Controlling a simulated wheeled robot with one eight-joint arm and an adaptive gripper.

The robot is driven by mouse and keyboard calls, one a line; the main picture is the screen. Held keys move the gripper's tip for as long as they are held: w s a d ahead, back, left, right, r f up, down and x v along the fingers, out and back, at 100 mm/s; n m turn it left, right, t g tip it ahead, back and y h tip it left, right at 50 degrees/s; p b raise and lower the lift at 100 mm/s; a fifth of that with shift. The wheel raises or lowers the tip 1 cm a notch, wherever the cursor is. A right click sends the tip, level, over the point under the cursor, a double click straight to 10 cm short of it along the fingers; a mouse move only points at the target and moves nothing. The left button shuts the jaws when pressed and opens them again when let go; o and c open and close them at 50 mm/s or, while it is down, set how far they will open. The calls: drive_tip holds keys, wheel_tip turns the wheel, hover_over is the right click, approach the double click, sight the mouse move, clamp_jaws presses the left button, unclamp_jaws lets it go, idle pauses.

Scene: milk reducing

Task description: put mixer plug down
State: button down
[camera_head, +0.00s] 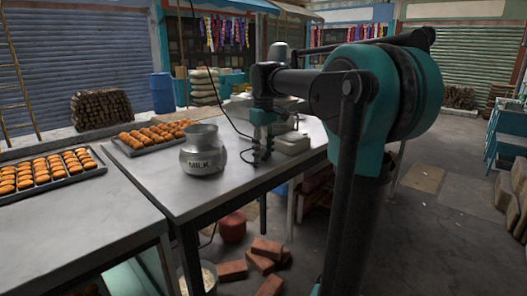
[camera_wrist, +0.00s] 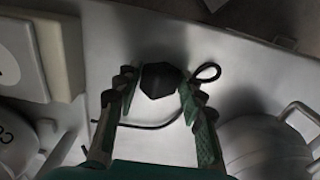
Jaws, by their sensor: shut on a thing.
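My gripper (camera_head: 262,152) points down over the right part of the metal table (camera_head: 180,202). In the wrist view its two jagged fingers (camera_wrist: 158,92) stand on either side of the black mixer plug (camera_wrist: 160,80) and are shut on it. A thin black cord (camera_wrist: 150,127) runs below the plug, with a small loop (camera_wrist: 207,72) to its right. The plug is close to the tabletop; I cannot tell whether it touches. In the head view the plug is mostly hidden by the gripper.
A metal pot marked MILK (camera_head: 203,158) stands left of my gripper. Trays of brown buns (camera_head: 150,149) sit farther left. Bare tabletop lies in front of the pot. Bricks (camera_head: 262,262) lie on the floor.

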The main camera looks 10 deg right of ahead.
sight(263, 150)
drive_tip(key=c, duration=0.9)
unclamp_jaws()
drive_tip(key=shift+r, duration=0.15)
wheel_tip(263, 150, up, 13)
drive_tip(key=shift+f, duration=0.1)
